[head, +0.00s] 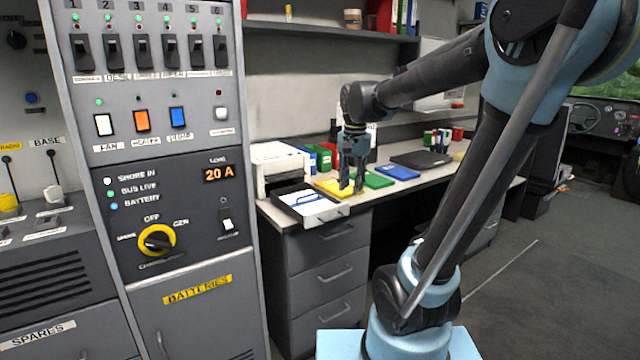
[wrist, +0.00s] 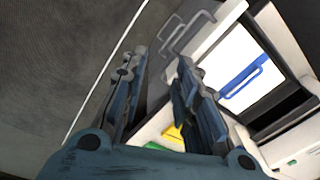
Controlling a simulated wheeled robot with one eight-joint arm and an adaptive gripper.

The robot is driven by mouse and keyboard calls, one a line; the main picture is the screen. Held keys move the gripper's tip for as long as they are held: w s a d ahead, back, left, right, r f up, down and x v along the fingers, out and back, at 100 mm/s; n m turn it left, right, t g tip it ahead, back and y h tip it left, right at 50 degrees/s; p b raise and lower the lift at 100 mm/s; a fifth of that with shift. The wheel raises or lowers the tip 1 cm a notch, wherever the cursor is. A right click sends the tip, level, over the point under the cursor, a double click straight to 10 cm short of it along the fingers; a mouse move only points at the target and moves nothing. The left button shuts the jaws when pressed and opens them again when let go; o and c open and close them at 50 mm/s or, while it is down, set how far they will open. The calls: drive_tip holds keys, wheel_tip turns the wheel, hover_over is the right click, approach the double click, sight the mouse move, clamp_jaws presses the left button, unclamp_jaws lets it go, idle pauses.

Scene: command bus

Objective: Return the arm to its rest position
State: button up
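My arm (head: 470,190) rises from its light blue base at the lower right of the head view, bends at a joint near the top edge and reaches back left toward the desk. My gripper (head: 352,188) hangs pointing down at the end of it, in front of the yellow folder in the picture. In the wrist view my gripper (wrist: 163,58) has its two fingers apart with nothing between them. The floor and the drawer handles show beyond them.
The desk (head: 345,215) bears a printer (head: 280,160) with a paper tray, yellow, green and blue folders (head: 397,172), and a dark flat item (head: 422,159). A switch panel (head: 170,180) stands at the left. Grey floor (head: 540,270) is clear at the right.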

drive_tip(key=s+d+f+n, duration=0.3)
drive_tip(key=s+d+f, duration=0.2)
drive_tip(key=s+f, duration=0.3)
drive_tip(key=s+d+f+n+t, duration=0.1)
drive_tip(key=s+d+f+n, duration=0.2)
drive_tip(key=s+f, duration=0.4)
drive_tip(key=s+d, duration=0.1)
drive_tip(key=s, duration=0.2)
drive_tip(key=shift+s+d+f+n, duration=0.3)
drive_tip(key=shift+s+d+f, duration=0.05)
drive_tip(key=shift+f, duration=0.05)
drive_tip(key=shift+w+f, duration=0.2)
drive_tip(key=shift+w, duration=0.3)
